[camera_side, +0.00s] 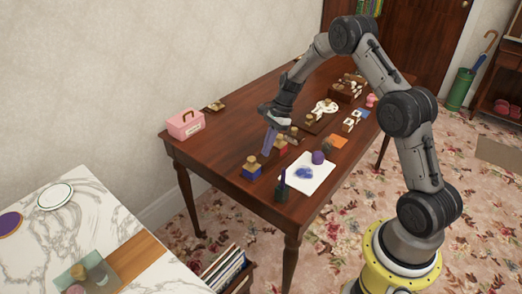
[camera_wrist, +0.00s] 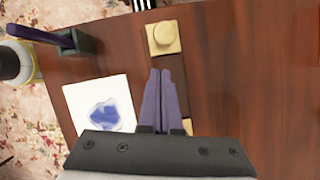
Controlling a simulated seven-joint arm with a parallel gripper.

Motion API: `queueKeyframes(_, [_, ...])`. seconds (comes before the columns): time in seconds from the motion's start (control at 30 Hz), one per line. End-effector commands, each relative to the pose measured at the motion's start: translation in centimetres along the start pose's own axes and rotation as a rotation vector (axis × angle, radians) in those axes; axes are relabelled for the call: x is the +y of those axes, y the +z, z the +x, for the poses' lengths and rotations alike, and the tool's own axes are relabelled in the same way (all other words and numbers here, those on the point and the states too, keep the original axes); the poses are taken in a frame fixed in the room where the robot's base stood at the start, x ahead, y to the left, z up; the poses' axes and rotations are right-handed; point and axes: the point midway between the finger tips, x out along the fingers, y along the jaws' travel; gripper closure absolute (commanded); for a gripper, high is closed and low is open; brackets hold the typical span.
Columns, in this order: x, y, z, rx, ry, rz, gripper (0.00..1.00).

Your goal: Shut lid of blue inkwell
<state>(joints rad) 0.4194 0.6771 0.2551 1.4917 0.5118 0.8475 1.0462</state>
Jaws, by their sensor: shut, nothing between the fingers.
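The blue inkwell (camera_side: 252,173) stands near the front left of the wooden table, with a tan, knobbed lid (camera_side: 253,160) at its top. The picture is too small to tell whether the lid is fully down. In the wrist view a tan, square knobbed piece (camera_wrist: 164,38), apparently this lid, lies beyond my fingertips; no blue shows there. My gripper (camera_side: 267,151) has purple fingers, shut and empty, above the table just behind the inkwell. The fingers (camera_wrist: 160,72) point toward the tan piece, with a gap between.
A red inkwell (camera_side: 282,149) stands close beside my gripper. A pink box (camera_side: 186,124) is at the back left; table between is clear.

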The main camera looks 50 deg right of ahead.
Motion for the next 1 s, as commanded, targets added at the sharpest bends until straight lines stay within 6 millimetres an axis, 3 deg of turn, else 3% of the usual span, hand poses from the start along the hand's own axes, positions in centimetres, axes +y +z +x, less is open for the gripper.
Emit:
queueKeyframes(0.07, [-0.1, -1.4, -1.2, 0.003, -0.006, 0.0, 1.0])
queueKeyframes(0.4, [-0.1, -1.2, -8.2, 0.004, -0.005, -0.001, 1.0])
queueKeyframes(0.67, [-0.1, -0.8, -10.3, 0.004, -0.002, -0.008, 1.0])
queueKeyframes(0.77, [-0.5, 1.0, -11.8, 0.014, -0.029, -0.047, 1.0])
queueKeyframes(0.87, [-0.4, 4.7, -14.9, 0.03, -0.082, -0.117, 1.0])
queueKeyframes(1.0, [2.7, 10.4, -19.4, 0.067, -0.145, -0.244, 1.0])
